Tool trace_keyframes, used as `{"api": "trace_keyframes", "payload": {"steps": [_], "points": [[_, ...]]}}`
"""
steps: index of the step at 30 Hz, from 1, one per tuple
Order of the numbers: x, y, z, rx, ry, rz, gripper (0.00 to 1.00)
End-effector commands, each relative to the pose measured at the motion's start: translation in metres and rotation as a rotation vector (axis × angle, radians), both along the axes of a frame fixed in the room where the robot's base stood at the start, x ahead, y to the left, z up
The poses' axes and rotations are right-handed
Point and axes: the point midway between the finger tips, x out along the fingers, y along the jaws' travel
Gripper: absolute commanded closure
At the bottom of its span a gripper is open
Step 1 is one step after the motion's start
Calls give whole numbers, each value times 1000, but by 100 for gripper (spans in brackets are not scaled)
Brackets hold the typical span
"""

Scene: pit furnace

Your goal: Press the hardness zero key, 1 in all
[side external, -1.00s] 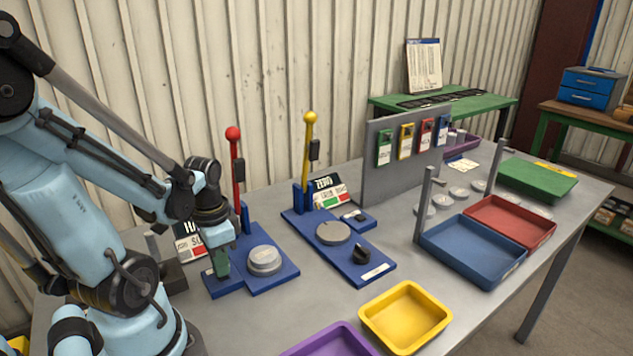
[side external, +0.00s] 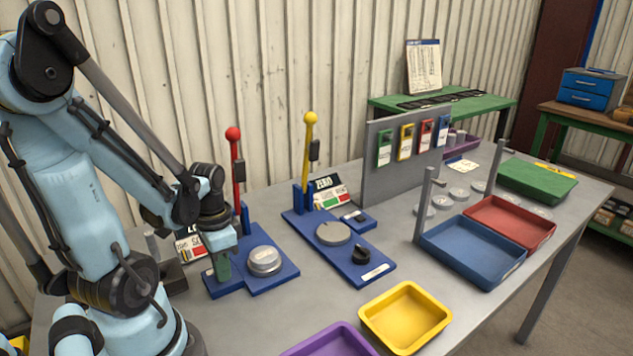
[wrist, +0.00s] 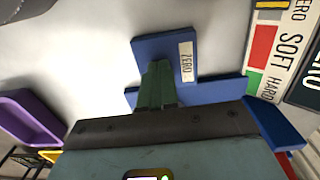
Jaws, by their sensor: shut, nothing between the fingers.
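My gripper (side external: 224,268) is shut and empty, pointing down at the left front of the blue hardness tester base (side external: 277,280) with the red lever. In the wrist view, its green fingertips (wrist: 160,70) overlap a small blue plate (wrist: 150,48) marked with a white ZERO label (wrist: 186,62). The key on that plate is hidden behind the fingers. I cannot tell whether the fingertips touch it or hover just above it.
The red lever (side external: 237,170) stands behind my gripper, and a round grey anvil (side external: 264,261) is to its right. A second blue tester (side external: 345,262) with a yellow lever (side external: 307,150) stands further right. A yellow tray (side external: 405,343) and a purple tray (side external: 335,345) lie in front.

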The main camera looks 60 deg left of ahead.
Motion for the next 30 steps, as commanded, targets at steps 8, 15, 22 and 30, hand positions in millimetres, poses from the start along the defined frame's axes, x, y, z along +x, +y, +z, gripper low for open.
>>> {"api": "trace_keyframes", "payload": {"steps": [8, 15, 22, 30], "points": [[0, 0, -6, 28, -30, 1, 100], [0, 0, 0, 27, -28, 1, 100], [0, 1, 15, 22, -23, 1, 100], [1, 1, 36, 14, -15, 1, 100]]}}
